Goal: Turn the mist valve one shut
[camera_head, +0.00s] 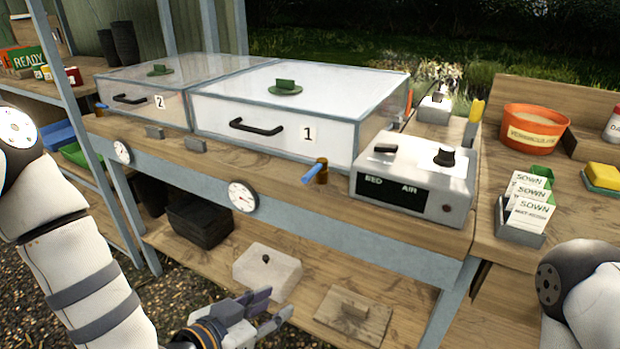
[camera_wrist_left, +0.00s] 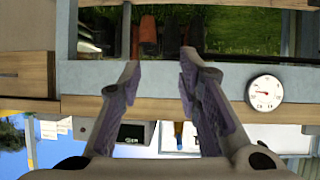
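The mist valve one (camera_head: 317,172) has a blue lever on a brass body. It sits at the front edge of the bench below the cover marked 1, its lever pointing left and slightly down. In the left wrist view, which is upside down, the valve (camera_wrist_left: 179,129) shows small between my fingers, farther off. My left gripper (camera_head: 278,306) is low in front of the bench, below the valve and apart from it. Its fingers are spread and empty, as the left wrist view also shows (camera_wrist_left: 160,65). My right arm shows at the lower right; its gripper is out of frame.
A control box (camera_head: 415,182) marked BED and AIR stands just right of the valve. A round dial (camera_head: 242,196) is on the bench's front rail, left of it. Two covered beds with black handles (camera_head: 257,127) stand behind. A lower shelf (camera_head: 220,275) holds a pale block.

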